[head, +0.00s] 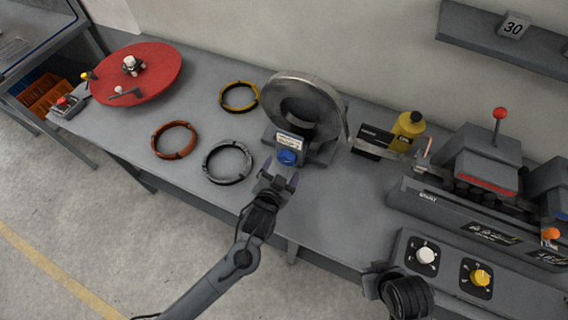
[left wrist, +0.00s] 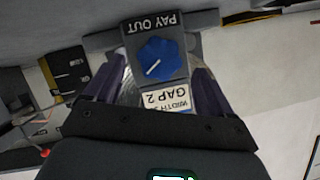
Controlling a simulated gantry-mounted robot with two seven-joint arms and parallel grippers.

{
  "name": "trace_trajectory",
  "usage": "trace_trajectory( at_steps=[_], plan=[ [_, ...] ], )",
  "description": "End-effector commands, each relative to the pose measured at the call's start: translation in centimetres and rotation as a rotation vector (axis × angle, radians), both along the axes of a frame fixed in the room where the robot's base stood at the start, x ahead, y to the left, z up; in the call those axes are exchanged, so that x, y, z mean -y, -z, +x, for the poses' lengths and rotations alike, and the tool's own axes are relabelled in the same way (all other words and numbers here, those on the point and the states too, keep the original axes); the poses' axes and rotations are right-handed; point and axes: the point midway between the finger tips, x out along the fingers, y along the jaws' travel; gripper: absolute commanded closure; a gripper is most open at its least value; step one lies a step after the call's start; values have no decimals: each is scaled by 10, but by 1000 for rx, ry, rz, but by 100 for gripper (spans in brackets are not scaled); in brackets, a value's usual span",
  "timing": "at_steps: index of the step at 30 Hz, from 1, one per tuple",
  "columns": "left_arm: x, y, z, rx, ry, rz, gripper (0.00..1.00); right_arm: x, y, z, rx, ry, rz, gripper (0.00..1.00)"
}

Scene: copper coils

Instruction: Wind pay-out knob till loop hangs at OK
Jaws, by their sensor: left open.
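The blue pay-out knob (head: 288,158) sits on the front of the grey coil stand, below a large steel strip coil (head: 286,84). My left gripper (head: 279,175) is open just in front of the knob. In the left wrist view the blue knob (left wrist: 157,60) lies between and beyond the spread fingers, under a PAY OUT label, with a white pointer line. I cannot tell whether the fingers touch it. The strip (head: 385,153) runs right from the coil past a dark gauge panel (head: 375,136). Its OK mark is not readable. My right gripper (head: 375,288) shows partly at the bottom; its jaws are unclear.
Yellow (head: 239,97), orange (head: 174,140) and grey (head: 228,162) wire coils lie left of the stand. A red turntable (head: 150,75) is at the far left. A yellow bottle (head: 408,130) and a press machine (head: 488,165) stand at the right, with a knob panel (head: 450,270) in front.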

Motion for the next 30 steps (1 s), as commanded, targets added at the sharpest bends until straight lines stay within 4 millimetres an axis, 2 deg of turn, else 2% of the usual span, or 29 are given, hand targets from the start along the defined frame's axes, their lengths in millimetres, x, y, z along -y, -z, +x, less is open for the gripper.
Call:
trace_trajectory(
  at_steps=[3,9,20,23,30],
  plan=[
    [4,6,15,1,0,0,16,1,4,0,0,-1,-2,100],
    [9,12,29,1,0,-1,16,1,6,1,1,-3,-4,100],
    [10,13,32,-1,1,-1,16,1,6,0,1,-2,-4,100],
    [9,13,32,-1,1,-1,28,0,6,1,0,-1,-2,100],
    [9,13,32,-1,1,-1,65,-1,6,1,0,1,1,100]
  ],
)
